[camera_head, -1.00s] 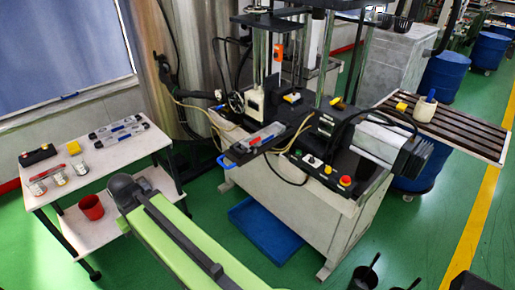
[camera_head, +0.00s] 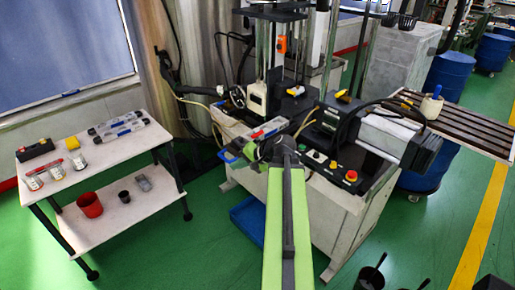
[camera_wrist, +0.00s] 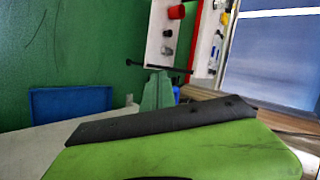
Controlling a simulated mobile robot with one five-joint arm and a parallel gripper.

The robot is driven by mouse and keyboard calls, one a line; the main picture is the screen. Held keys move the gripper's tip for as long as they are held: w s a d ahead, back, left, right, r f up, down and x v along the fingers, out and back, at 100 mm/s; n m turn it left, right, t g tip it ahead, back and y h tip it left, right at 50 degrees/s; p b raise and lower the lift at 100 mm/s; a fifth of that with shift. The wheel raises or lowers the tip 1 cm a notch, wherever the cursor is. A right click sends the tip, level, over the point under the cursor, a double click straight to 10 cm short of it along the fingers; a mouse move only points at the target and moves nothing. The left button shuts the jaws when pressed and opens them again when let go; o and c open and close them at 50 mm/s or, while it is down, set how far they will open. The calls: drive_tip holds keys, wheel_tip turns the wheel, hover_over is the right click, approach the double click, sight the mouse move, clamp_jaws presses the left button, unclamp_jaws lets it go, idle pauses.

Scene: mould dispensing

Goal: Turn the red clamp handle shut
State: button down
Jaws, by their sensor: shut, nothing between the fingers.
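A small red part (camera_head: 257,134) shows on the clear and grey mould piece (camera_head: 270,128) at the front left of the machine bench; I cannot tell whether it is the clamp handle or how it is turned. A blue handle (camera_head: 227,157) sticks out at the bench corner just left of it. My green arm reaches up to the bench's front edge, its dark joint just in front of the mould piece and covering part of that area.
A white table (camera_head: 110,150) with small tools and pots stands at left, a red cup (camera_head: 90,205) on its lower shelf. A blue tray (camera_head: 246,217) lies under the bench. A red button (camera_head: 351,176) and cables are near my arm. Green floor is open between table and bench.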

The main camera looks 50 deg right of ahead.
drive_tip(key=s+d+r+m+t+h, duration=0.2)
drive_tip(key=s+d, duration=0.3)
drive_tip(key=d, duration=0.3)
drive_tip(key=s+d+r+m+t+h+b, duration=0.1)
drive_tip(key=s+d+m, duration=0.3)
drive_tip(key=d, duration=0.4)
drive_tip(key=shift+s+r+t+h, duration=0.5)
drive_tip(key=shift+s+r+h, duration=0.1)
drive_tip(key=shift+r, duration=0.05)
drive_tip(key=b, duration=0.5)
approach(258, 140)
drive_tip(key=w+a+f, duration=0.1)
drive_tip(key=w+f, duration=0.1)
drive_tip(key=w, duration=0.1)
drive_tip(key=w+r+p, duration=0.1)
drive_tip(key=w, duration=0.2)
drive_tip(key=shift+a+r+p, duration=0.1)
drive_tip(key=shift+r+p, duration=0.25)
drive_tip(key=shift+p, duration=0.05)
